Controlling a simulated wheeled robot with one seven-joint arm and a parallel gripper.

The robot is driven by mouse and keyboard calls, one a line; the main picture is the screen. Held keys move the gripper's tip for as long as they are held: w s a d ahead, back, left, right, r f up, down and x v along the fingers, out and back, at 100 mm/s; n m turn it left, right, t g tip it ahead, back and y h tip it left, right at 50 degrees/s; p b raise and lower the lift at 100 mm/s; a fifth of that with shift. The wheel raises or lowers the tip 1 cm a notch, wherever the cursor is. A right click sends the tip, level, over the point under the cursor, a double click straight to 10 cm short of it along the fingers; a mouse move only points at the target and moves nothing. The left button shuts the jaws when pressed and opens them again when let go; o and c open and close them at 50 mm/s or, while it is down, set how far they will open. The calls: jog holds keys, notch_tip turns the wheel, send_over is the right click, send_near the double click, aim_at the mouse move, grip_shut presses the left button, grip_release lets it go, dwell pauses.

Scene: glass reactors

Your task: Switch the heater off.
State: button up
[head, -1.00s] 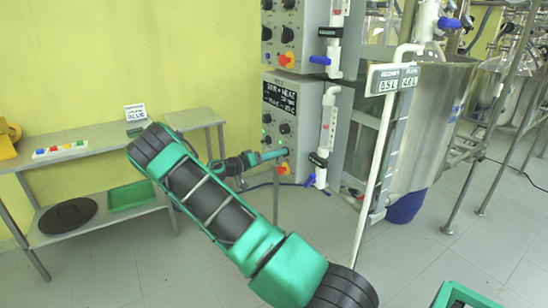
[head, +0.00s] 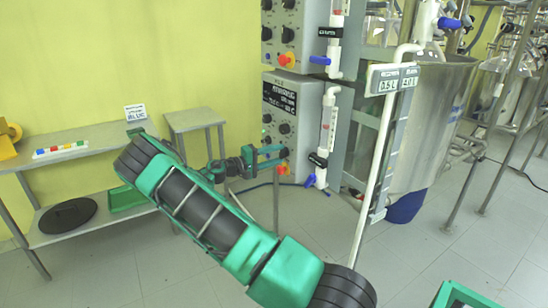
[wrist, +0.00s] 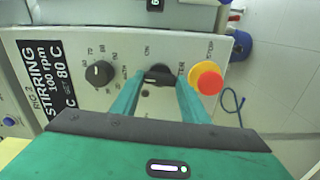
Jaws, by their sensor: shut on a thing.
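The grey control box (head: 285,100) marked RIG 2 hangs on the frame in the head view. Its panel (wrist: 85,45) fills the upper wrist view. Its black display (wrist: 45,85) reads STIRRING, 100 rpm, set 80 C. The black heater switch knob (wrist: 158,75) has its bar lying roughly sideways in the wrist view, below the ON mark. My gripper (wrist: 157,84) is shut on this knob, one teal finger at each side; the fingers partly cover the panel lettering. In the head view my gripper (head: 270,156) reaches the lower part of the box.
A red stop button (wrist: 206,79) on a yellow base is close beside my right finger. A numbered dial (wrist: 99,73) is to the left. Another control box (head: 285,35) is above. White pipes with blue valves (head: 318,160) run beside the boxes. A bench (head: 80,157) stands left.

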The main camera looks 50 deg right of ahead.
jog(key=shift+w+f+n, duration=0.15)
jog(key=shift+w+n, duration=0.1)
jog(key=shift+n, duration=0.45)
jog(key=o, duration=0.9)
jog(key=shift+o, duration=0.8)
jog(key=shift+s, duration=0.1)
jog(key=v, duration=1.1)
jog(key=shift+d+f, duration=0.1)
